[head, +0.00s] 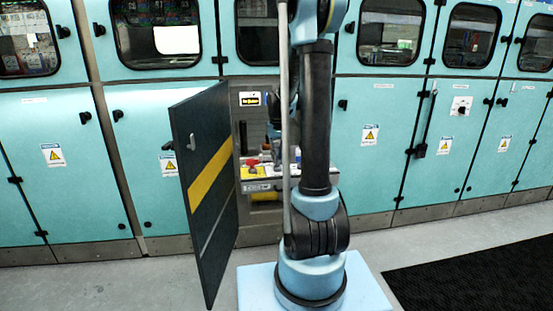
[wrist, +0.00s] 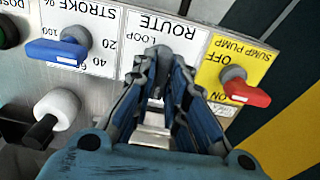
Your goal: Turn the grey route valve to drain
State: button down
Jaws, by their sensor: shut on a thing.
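In the wrist view, the panel labels appear upside down. My gripper (wrist: 162,62) is over the white ROUTE plate (wrist: 185,32), with its blue fingers shut on the grey route valve (wrist: 154,122). Only a light grey part shows between the fingers; the fingers hide the rest, so I cannot tell which way it points. The word LOOP is partly visible beside the fingers. The drain mark is not visible. In the head view, my arm hides most of the panel (head: 256,186) and the valve.
A blue STROKE handle (wrist: 58,50) and a white knob (wrist: 60,106) lie to the left. A red SUMP PUMP handle (wrist: 246,92) lies close on the right. An open dark door (head: 210,185) with a yellow stripe stands left of the panel in the head view.

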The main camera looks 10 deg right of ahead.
jog(key=c, duration=1.6)
grip_release()
notch_tip(320, 180, up, 12)
jog(key=shift+w, duration=0.1)
jog(key=s+f+t, duration=0.1)
jog(key=s+f, duration=0.1)
jog(key=s, duration=1.8)
jog(key=s+f+t, duration=0.1)
jog(key=s+f, duration=0.9)
jog(key=s, duration=0.5)
jog(key=shift+f, duration=0.4)
